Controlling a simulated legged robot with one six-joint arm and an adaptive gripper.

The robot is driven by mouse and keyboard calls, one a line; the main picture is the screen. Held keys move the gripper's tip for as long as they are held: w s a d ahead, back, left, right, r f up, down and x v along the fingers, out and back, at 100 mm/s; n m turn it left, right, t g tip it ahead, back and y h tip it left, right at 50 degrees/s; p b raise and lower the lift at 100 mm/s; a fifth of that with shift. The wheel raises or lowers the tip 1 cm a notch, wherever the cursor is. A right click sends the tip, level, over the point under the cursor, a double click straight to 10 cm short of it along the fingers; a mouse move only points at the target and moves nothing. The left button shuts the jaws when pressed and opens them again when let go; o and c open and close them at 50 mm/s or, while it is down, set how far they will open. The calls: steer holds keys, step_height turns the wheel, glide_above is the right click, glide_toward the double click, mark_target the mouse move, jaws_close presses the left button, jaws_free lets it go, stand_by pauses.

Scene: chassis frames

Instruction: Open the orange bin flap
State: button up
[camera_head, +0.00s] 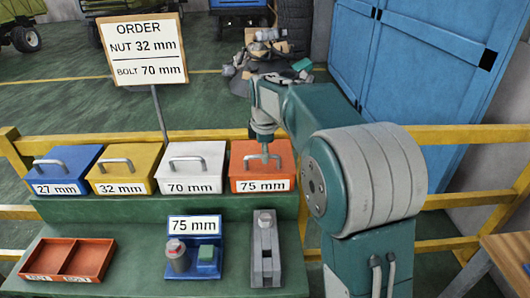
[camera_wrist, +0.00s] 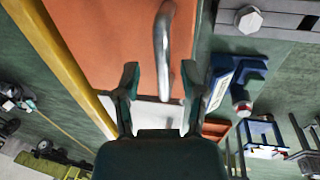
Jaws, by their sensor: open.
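The orange bin (camera_head: 240,172) labelled 75 mm is the rightmost in a row of bins on the green bench. Its flap looks closed in the head view, and the orange flap also fills the upper middle of the wrist view (camera_wrist: 105,35). My gripper (camera_head: 264,142) is just above the bin, pointing down at its metal handle. In the wrist view, my open gripper (camera_wrist: 160,82) has a finger on each side of the metal handle (camera_wrist: 162,45). The fingers look apart from the handle; contact cannot be told.
Blue (camera_head: 66,165), yellow (camera_head: 124,165) and white (camera_head: 192,170) bins stand to the left. On the lower shelf are an orange two-part tray (camera_head: 68,262), a blue holder (camera_head: 194,262) and a grey fixture (camera_head: 265,255). A yellow rail (camera_head: 440,135) runs behind the bins.

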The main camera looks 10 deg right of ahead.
steer(key=shift+a+f, duration=0.25)
steer(key=shift+a, duration=0.6)
steer(key=shift+c, duration=0.3)
steer(key=shift+d, duration=0.1)
steer(key=c, duration=0.5)
steer(key=shift+d, duration=0.25)
jaws_close()
steer(key=shift+r, duration=0.15)
